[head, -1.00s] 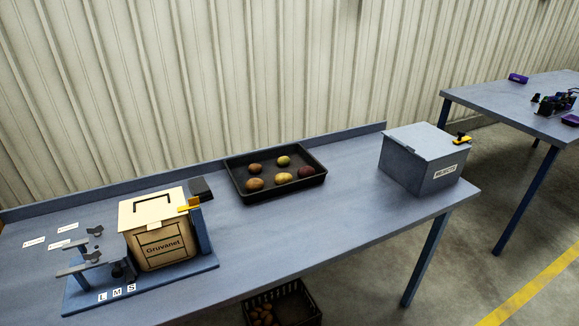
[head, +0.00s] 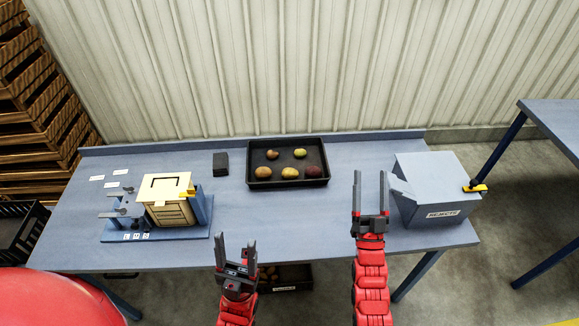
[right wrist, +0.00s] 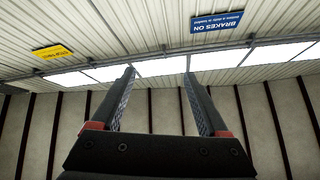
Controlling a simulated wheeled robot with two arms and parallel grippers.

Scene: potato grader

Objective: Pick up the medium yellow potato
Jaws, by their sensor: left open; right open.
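Several potatoes lie apart in a black tray (head: 250,150) at the back middle of the bench. Two are yellow: one at the back (head: 300,153) and a slightly larger-looking one at the front (head: 290,173). From here I cannot tell for sure which is the medium one. My right gripper (head: 370,185) is open and empty, fingers pointing up, right of and in front of the tray. It shows empty against the ceiling in the right wrist view (right wrist: 160,80). My left gripper (head: 236,245) is open and empty at the bench's front edge, left of the tray.
Two brown potatoes (head: 263,172) and a reddish one (head: 312,171) share the tray. A grey rejects box (head: 428,195) stands close right of my right gripper. A grader with a yellow-lidded box (head: 168,205) is at left. A small dark block (head: 221,164) is left of the tray.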

